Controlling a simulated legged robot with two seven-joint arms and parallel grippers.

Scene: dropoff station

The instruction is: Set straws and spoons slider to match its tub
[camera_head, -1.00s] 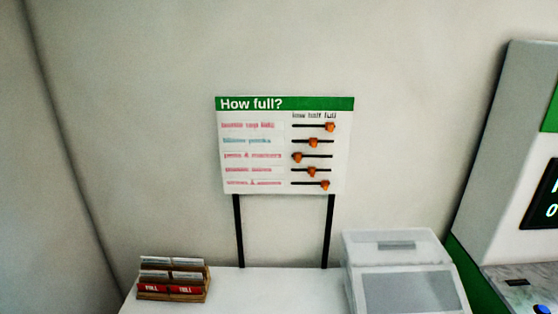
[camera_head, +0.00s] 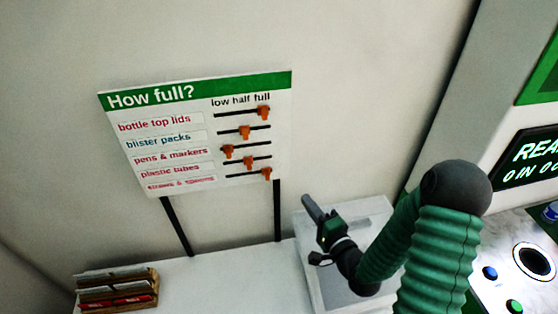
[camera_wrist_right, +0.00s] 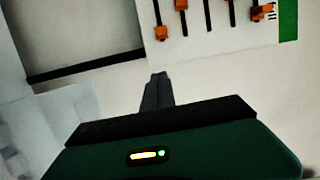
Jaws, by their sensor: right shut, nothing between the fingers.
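The "How full?" board (camera_head: 200,140) stands on two black posts at the back. Its bottom row label (camera_head: 181,184) is blurred but appears to read straws & spoons. That row's orange slider (camera_head: 266,174) sits near the right, "full", end of its track. In the right wrist view the board appears turned sideways, and the slider nearest my fingers (camera_wrist_right: 160,33) looks like the bottom one. My right gripper (camera_head: 309,203) is shut and empty, right of and below the board, apart from it. Its fingertips (camera_wrist_right: 158,76) point toward the board. No tub labelled straws and spoons is identifiable.
Other sliders above include the plastic tubes one (camera_head: 250,161) close by. A pale lidded box (camera_head: 375,212) lies below my right arm. A brown card holder (camera_head: 117,288) stands at left on the white counter (camera_head: 215,275). A machine with a screen (camera_head: 528,160) is at right.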

